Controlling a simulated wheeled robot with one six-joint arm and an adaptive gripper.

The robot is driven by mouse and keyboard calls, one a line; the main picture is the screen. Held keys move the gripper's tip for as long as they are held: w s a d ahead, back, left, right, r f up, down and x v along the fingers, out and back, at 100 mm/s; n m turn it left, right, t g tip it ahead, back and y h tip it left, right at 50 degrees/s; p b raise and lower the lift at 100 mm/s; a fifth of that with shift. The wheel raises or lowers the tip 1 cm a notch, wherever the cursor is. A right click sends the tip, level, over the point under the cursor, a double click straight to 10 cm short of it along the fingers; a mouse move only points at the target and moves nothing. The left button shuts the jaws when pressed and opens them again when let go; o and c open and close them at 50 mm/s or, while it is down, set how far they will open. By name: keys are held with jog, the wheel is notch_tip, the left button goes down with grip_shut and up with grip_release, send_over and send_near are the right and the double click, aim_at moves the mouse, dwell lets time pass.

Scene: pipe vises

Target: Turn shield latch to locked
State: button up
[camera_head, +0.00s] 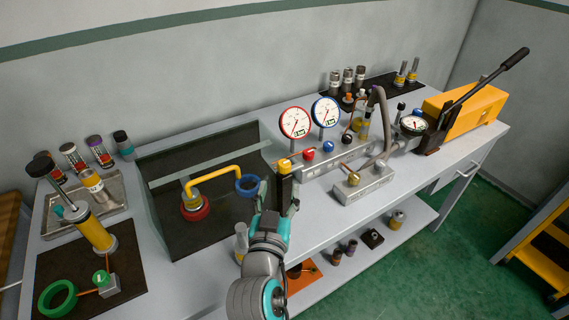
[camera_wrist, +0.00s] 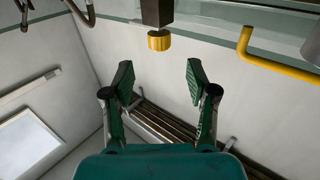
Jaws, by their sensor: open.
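The shield (camera_head: 165,215) is a dark see-through cover on the left half of the bench, with a yellow bar handle (camera_head: 215,178). What looks like its latch (camera_head: 285,168) is a dark post with a yellow end at the shield's right front corner. In the wrist view the latch's yellow end (camera_wrist: 159,40) shows beyond the fingertips, roughly centred between them. The yellow handle (camera_wrist: 270,62) is to the right there. My gripper (camera_head: 278,197) is at the latch, and in the wrist view my gripper (camera_wrist: 160,78) is open with nothing between its fingers. Contact cannot be told.
Behind the shield's right side stand a red gauge (camera_head: 295,122) and a blue gauge (camera_head: 326,111) on a grey manifold (camera_head: 325,160). A yellow hand pump (camera_head: 465,110) is at the far right. A yellow cylinder (camera_head: 97,232) stands at the left.

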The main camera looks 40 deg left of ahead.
aim_at(284, 170)
jog(key=x, duration=0.9)
jog(key=shift+w, duration=0.15)
grip_shut()
